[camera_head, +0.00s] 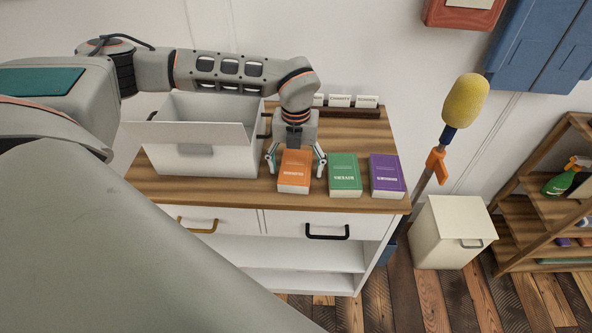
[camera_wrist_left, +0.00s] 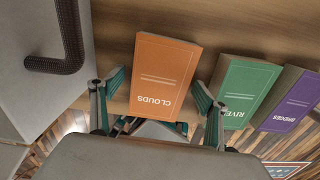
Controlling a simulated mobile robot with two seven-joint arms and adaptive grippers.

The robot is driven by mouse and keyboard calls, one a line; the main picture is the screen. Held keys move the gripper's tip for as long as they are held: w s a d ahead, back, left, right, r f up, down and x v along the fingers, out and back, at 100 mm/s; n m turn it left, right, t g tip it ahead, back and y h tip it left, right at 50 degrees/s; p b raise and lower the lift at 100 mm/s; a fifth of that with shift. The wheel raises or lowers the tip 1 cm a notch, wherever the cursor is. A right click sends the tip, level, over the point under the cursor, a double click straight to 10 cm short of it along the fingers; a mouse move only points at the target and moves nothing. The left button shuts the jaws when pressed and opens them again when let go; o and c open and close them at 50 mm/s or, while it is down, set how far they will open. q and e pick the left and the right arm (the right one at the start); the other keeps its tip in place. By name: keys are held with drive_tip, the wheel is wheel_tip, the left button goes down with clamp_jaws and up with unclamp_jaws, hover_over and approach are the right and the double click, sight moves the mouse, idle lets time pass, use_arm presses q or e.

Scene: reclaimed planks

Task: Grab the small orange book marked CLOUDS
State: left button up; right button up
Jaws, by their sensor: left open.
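The small orange book (camera_head: 294,172) lies on the wooden cabinet top, to the left of a green book (camera_head: 344,174) and a purple book (camera_head: 386,174). In the left wrist view the orange book (camera_wrist_left: 161,77) shows the word CLOUDS. My left gripper (camera_head: 296,164) is open, coming down from above, with one finger on each side of the orange book. In the left wrist view its fingers (camera_wrist_left: 157,100) stand apart, with a gap visible at the book's sides. My right gripper is not in view.
A white open box (camera_head: 200,155) stands left of the books, close to my left gripper. The green book sits close on the right. Small labelled cards (camera_head: 340,101) stand behind. The cabinet's front edge is just before the books.

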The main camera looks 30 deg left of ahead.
use_arm(q)
drive_tip(key=shift+c, duration=0.4)
drive_tip(key=c, duration=1.2)
drive_tip(key=shift+r, duration=0.1)
drive_tip(key=shift+c, duration=0.2)
